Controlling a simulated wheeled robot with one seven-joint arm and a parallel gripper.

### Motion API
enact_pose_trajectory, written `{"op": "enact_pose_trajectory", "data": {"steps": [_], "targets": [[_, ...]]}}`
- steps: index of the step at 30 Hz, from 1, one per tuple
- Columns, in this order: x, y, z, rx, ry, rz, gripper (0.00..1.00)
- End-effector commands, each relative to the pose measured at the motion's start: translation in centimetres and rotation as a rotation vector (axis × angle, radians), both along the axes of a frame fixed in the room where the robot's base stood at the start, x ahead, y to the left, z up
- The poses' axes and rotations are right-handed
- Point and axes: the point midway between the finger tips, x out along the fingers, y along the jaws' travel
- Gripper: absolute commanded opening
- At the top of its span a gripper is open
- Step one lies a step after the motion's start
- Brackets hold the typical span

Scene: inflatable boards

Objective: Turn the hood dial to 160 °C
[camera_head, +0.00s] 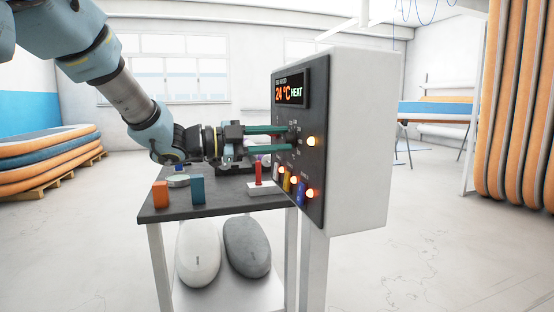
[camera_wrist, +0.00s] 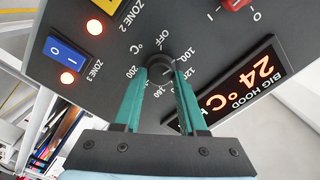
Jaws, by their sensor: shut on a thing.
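The hood dial (camera_wrist: 160,64) is a dark round knob on the dark control panel (camera_wrist: 110,45), ringed by white marks from OFF and 100 up to 200. My gripper (camera_wrist: 163,75) is shut on the dial, with one green finger on each side of it. The fingers partly cover the scale, and I cannot tell the dial's exact setting. In the head view my gripper (camera_head: 286,138) reaches the panel from the left. The display (camera_head: 289,92) reads 24 °C HEAT in orange and white; it shows in the wrist view (camera_wrist: 250,85) too.
Lit lamps and coloured switches, among them a blue ZONE 3 switch (camera_wrist: 69,55) and a red switch (camera_wrist: 235,4), sit around the dial. A dark table (camera_head: 222,205) with small blocks and a red upright item (camera_head: 258,172) stands below my arm.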

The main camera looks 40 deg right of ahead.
Motion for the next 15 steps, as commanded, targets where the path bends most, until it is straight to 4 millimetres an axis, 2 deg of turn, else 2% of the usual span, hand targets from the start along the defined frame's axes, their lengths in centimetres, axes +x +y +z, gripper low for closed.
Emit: {"op": "enact_pose_trajectory", "data": {"steps": [1,15], "targets": [[-0.08,0.01,-0.84,-0.017,-0.044,-0.001,0.00],[-0.13,0.05,-1.06,-0.181,-0.458,-0.001,0.00]]}}
